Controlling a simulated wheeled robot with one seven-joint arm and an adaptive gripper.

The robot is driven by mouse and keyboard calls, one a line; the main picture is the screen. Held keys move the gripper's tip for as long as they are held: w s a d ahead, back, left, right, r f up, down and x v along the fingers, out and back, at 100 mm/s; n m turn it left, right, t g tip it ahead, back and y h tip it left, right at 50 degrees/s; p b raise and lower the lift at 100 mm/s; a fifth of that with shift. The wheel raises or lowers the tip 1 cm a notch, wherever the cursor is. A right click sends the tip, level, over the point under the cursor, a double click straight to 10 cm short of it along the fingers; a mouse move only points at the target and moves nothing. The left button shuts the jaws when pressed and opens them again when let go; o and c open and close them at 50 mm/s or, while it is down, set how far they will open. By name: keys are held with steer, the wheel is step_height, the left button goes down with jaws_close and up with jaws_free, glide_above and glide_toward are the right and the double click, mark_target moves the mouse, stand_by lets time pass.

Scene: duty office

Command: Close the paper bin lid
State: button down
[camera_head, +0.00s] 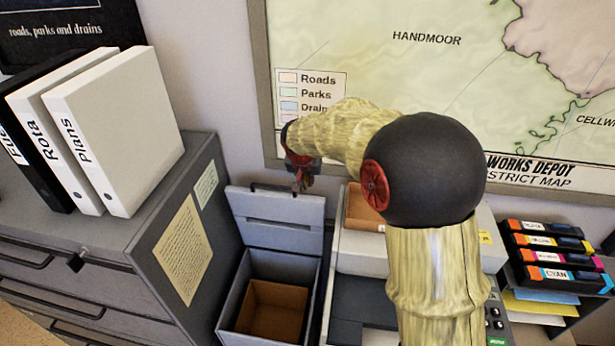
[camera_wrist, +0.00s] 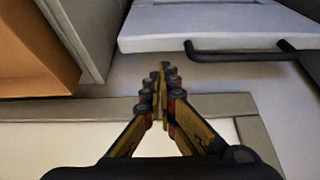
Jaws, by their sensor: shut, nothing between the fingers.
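The paper bin (camera_head: 228,308) is a grey open-topped box with a brown inside, standing between the cabinet and the printer. Its grey lid (camera_head: 275,215) stands open, tilted up at the back near the wall. In the wrist view the lid (camera_wrist: 220,25) is at the upper right, with a dark bar handle (camera_wrist: 240,50) along its edge. My gripper (camera_head: 301,186) is shut and empty by the lid's upper right corner. In the wrist view my gripper (camera_wrist: 165,68) has its tips close to the lid's edge, left of the handle; I cannot tell whether they touch.
A grey cabinet (camera_head: 200,235) with white binders (camera_head: 120,130) stands left of the bin. The printer (camera_head: 360,255), with a brown box (camera_head: 362,212) on it, stands close on the right. The framed wall map (camera_head: 420,60) is behind my arm.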

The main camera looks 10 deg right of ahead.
steer(key=x, duration=0.4)
steer(key=shift+w+f, duration=0.1)
steer(key=shift+f, duration=0.15)
steer(key=shift+d, duration=0.1)
